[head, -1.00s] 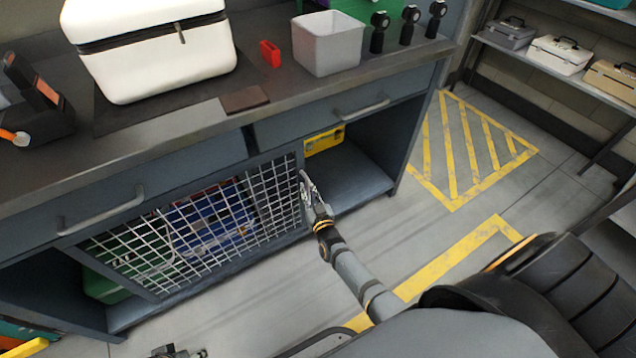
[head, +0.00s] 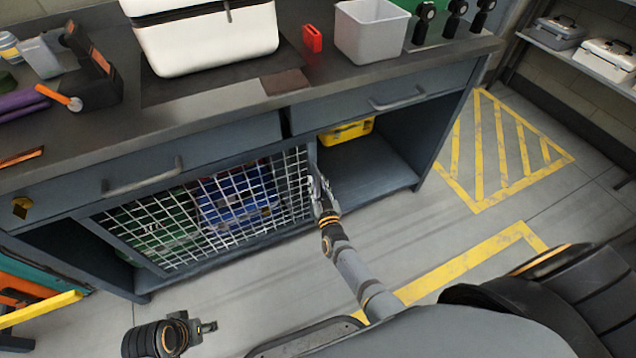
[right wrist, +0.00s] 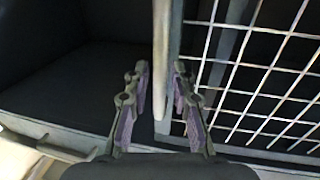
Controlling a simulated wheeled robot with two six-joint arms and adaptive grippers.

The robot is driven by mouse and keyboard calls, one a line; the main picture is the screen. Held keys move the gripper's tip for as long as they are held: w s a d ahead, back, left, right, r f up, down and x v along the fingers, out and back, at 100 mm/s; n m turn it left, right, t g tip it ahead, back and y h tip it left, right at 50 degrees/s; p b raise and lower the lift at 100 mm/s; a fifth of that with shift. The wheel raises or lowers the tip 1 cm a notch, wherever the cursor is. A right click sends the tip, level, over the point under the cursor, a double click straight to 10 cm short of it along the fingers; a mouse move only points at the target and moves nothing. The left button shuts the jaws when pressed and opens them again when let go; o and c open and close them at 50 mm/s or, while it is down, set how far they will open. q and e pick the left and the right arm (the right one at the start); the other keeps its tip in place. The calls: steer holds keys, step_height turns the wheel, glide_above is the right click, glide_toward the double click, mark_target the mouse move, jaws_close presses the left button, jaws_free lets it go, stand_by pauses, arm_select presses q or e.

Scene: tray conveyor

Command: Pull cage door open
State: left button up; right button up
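The cage door (head: 222,210) is a pale wire grid in a grey frame, under the left drawer of the workbench; it looks closed or nearly so. My right gripper (head: 322,190) is at the door's right edge. In the right wrist view the cage door's grid (right wrist: 262,78) is at right, and a pale upright bar (right wrist: 161,60), apparently the door handle, runs between the fingers of my right gripper (right wrist: 158,95). The fingers are apart, with gaps on both sides of the bar. My left gripper (head: 208,327) is low at left over the floor, its fingers too small to read.
Green and blue cases (head: 235,200) sit behind the grid. The open bay to its right holds a yellow case (head: 346,131). Drawer handles (head: 145,178) stick out above. A yellow bar (head: 40,309) is at lower left. Floor before the door is clear.

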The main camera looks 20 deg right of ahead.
steer(key=shift+o, duration=0.3)
steer(key=shift+r, duration=0.1)
steer(key=s+a, duration=0.1)
steer(key=s, duration=1.1)
steer(key=shift+a, duration=0.2)
steer(key=shift+w, duration=0.1)
